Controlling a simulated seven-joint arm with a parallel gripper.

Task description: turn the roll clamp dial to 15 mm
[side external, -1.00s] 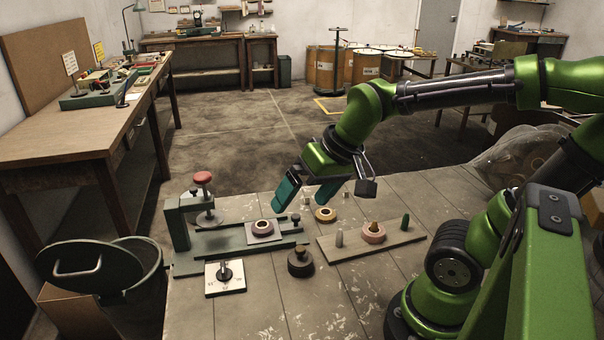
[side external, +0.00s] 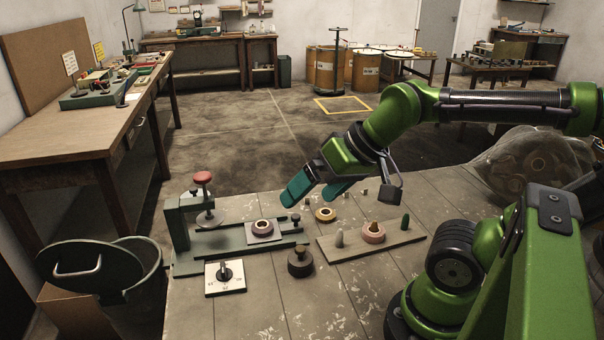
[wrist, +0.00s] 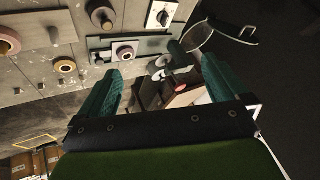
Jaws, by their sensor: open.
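The dial (side external: 225,273) is a dark knob on a square white plate with marks, lying at the front left of the worktable; the reading is too small to tell. It also shows at the top of the wrist view (wrist: 162,15). Behind it stands the green winding fixture (side external: 183,240) with a red-topped knob (side external: 203,178) and a roll on a plate (side external: 262,228). My gripper (side external: 308,200) is open and empty, above the back of the table, behind and to the right of the dial. Its teal fingers are wide apart in the wrist view (wrist: 158,85).
A dark knobbed weight (side external: 300,262) stands right of the dial. A board with pegs and a pink roll (side external: 373,234) lies farther right. A yellowish roll (side external: 325,214) and small blocks lie behind. A dark green bin (side external: 110,270) stands left of the table.

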